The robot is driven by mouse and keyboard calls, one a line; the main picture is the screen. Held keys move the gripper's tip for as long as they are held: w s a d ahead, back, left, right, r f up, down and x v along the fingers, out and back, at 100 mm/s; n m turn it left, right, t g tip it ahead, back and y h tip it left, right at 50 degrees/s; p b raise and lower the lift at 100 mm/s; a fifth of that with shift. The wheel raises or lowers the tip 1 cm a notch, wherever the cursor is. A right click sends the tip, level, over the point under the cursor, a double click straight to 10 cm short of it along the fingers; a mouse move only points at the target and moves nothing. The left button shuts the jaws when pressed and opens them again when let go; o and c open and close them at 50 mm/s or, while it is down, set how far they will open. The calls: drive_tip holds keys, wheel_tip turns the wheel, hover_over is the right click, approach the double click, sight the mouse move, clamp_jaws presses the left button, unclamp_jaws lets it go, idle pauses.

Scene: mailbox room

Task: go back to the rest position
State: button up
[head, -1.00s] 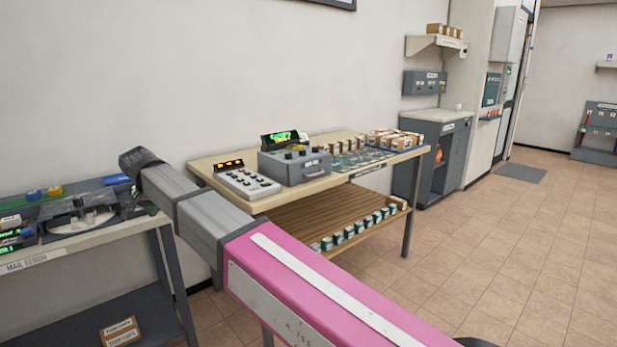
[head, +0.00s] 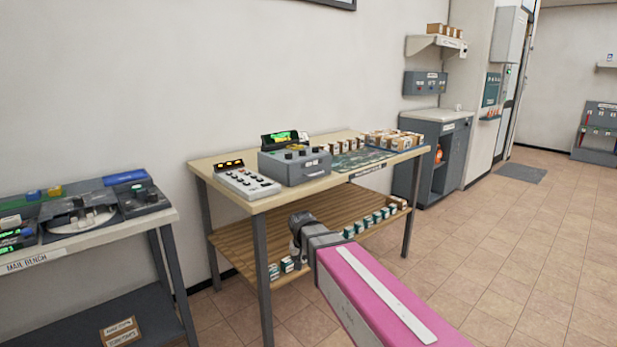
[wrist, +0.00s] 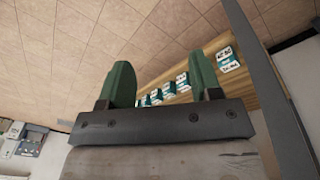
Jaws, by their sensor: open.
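My gripper shows in the wrist view (wrist: 160,85) with its two green fingers spread apart and nothing between them. In the head view my pink and grey arm reaches up from the bottom right, and its grey end is in front of the wooden lower shelf (head: 235,243). The fingertips are hidden in the head view. Small green-and-white boxes (head: 378,217) stand in a row on that shelf. In the wrist view the boxes (wrist: 183,82) appear beyond the fingers, apart from them.
The table (head: 285,198) above the shelf holds a keypad unit (head: 247,183), a grey device (head: 295,166) and several small cartons (head: 393,140). A mail bench (head: 105,228) stands at left. A grey cabinet (head: 450,150) stands behind. The tiled floor (head: 530,250) at right is clear.

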drive_tip(key=s+d+f, duration=0.4)
drive_tip(key=d, duration=0.6)
drive_tip(key=s+d+f+g+y, duration=0.1)
drive_tip(key=s+d+f, duration=0.4)
drive_tip(key=d, duration=0.5)
drive_tip(key=shift+s, duration=0.25)
